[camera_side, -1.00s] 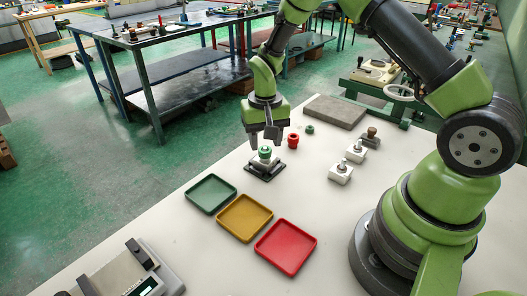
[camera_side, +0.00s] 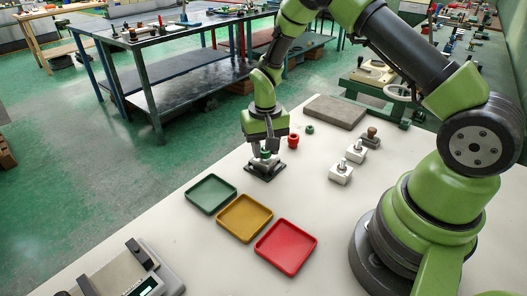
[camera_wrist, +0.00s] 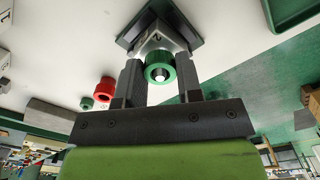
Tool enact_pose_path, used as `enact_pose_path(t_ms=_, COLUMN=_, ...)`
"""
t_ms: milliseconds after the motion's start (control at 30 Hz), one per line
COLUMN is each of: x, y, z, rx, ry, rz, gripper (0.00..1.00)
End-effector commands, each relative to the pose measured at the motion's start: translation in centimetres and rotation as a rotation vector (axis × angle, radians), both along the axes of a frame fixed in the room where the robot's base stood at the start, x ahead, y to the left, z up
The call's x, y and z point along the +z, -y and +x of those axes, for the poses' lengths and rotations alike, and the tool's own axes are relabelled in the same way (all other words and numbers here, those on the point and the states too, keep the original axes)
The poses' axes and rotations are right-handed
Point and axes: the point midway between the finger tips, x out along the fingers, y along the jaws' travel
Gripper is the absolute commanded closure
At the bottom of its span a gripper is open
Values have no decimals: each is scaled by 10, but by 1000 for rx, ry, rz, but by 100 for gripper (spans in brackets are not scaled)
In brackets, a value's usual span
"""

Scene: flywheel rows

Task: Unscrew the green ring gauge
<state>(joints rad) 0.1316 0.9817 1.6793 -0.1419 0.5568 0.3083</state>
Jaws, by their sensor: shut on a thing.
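The green ring gauge (camera_wrist: 160,69) sits on a pale metal block (camera_wrist: 158,40) marked with a number, with a light stud tip showing in its bore. In the side view the ring (camera_side: 265,154) is partly hidden by the fingers. The block stands on a dark square base (camera_side: 264,171) on the white table. My gripper (camera_wrist: 162,80) points down over the block, its two dark fingers on either side of the ring, shut on it. The gripper also shows in the side view (camera_side: 265,152).
Green (camera_side: 211,193), yellow (camera_side: 244,218) and red (camera_side: 286,246) trays lie in front. A red ring part (camera_side: 293,140) and a small green ring (camera_side: 310,129) stand just right of my gripper. White blocks with studs (camera_side: 341,173) and a grey slab (camera_side: 335,111) are farther right.

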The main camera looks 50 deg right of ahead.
Motion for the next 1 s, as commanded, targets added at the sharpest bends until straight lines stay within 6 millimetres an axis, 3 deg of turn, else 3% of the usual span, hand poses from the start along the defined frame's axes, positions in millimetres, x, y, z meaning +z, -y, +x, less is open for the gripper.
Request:
enact_pose_path(t_ms=300, x=0, y=0, z=0, rx=386, ry=0, rz=0, gripper=92)
enact_pose_path(t_ms=667, x=1, y=0, z=0, rx=438, ry=0, rz=0, gripper=92)
enact_pose_path(t_ms=1000, x=1, y=0, z=0, rx=836, ry=0, rz=0, gripper=92)
